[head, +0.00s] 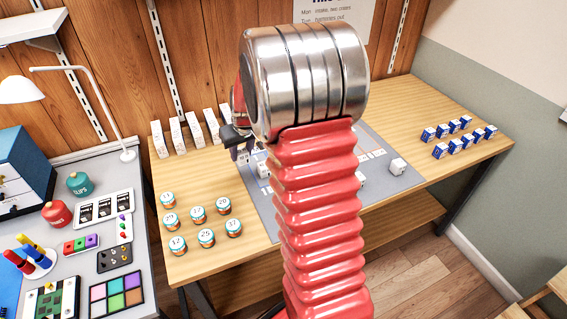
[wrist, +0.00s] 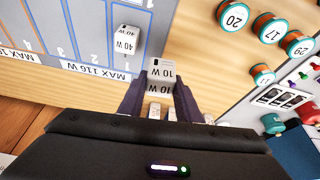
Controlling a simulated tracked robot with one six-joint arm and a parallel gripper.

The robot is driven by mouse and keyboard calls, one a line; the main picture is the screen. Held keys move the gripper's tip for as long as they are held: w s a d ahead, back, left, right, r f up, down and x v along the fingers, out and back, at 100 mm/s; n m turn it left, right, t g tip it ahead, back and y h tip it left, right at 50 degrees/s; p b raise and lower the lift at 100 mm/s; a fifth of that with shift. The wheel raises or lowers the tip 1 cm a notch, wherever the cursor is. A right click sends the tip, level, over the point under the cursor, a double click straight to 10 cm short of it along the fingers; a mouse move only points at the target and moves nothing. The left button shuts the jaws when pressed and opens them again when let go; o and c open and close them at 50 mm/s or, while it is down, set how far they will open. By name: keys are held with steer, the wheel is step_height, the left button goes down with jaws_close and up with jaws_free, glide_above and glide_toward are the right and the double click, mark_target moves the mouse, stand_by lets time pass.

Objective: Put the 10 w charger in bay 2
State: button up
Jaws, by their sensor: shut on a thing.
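The 10 W charger (wrist: 160,72) is a small white block with dark print. In the wrist view it sits between the dark fingers of my gripper (wrist: 155,98), which is shut on it. In the head view my gripper (head: 240,150) is left of my red arm, over the left part of the grey mat (head: 265,215). The numbered bays (wrist: 75,30) show as blue-outlined strips above a "MAX 116 W" label. A white 40 W charger (wrist: 127,40) lies in the end strip nearest my gripper. I cannot tell whether the held charger touches the surface.
Numbered round tins (head: 198,215) stand on the wooden table left of the mat. White boxes (head: 178,135) line the back left. Another white block (head: 397,167) is at the mat's right. Blue-and-white boxes (head: 454,140) stand at the far right. My arm hides the mat's middle.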

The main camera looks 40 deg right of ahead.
steer(key=s+d+m, duration=0.1)
steer(key=s+d, duration=0.3)
steer(key=d, duration=1.1)
steer(key=shift+d+r, duration=0.3)
steer(key=shift+d, duration=0.05)
steer(key=shift+f, duration=0.15)
steer(key=shift+f, duration=3)
steer(key=shift+f, duration=0.1)
steer(key=shift+f, duration=1.75)
steer(key=o, duration=1.1)
steer(key=shift+f, duration=0.1)
